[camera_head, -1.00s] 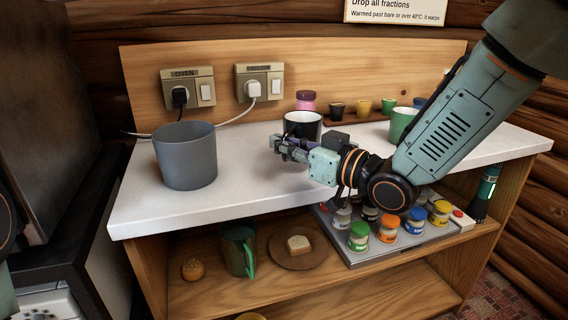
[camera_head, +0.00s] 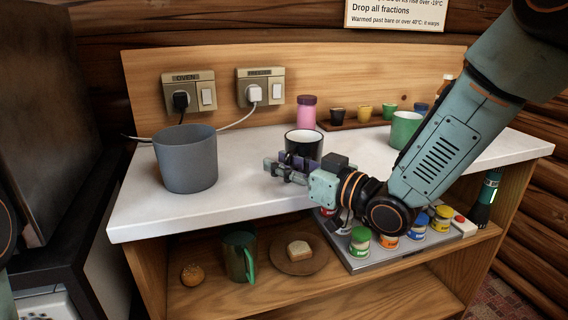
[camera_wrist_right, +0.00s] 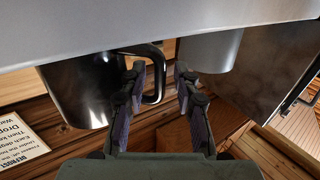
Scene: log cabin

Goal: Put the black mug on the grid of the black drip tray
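The black mug (camera_head: 303,143) with a pale rim is upright over the white worktop, partly hidden behind my right gripper (camera_head: 277,170). In the right wrist view, which looks upside down, the mug (camera_wrist_right: 84,92) is at the left, its black handle (camera_wrist_right: 159,76) between the fingers of my right gripper (camera_wrist_right: 159,78). The fingers are apart, with gaps visible beside the handle. I cannot make out a black drip tray. My left gripper is out of view; only bits of my left arm show at the left edge.
A grey pot (camera_head: 186,160) stands left of the mug, with clear worktop (camera_head: 235,165) between. A pink jar (camera_head: 306,114) is behind, a green mug (camera_head: 404,130) to the right. The shelf below holds a dark green mug (camera_head: 238,257), a bread plate (camera_head: 298,268) and several small jars.

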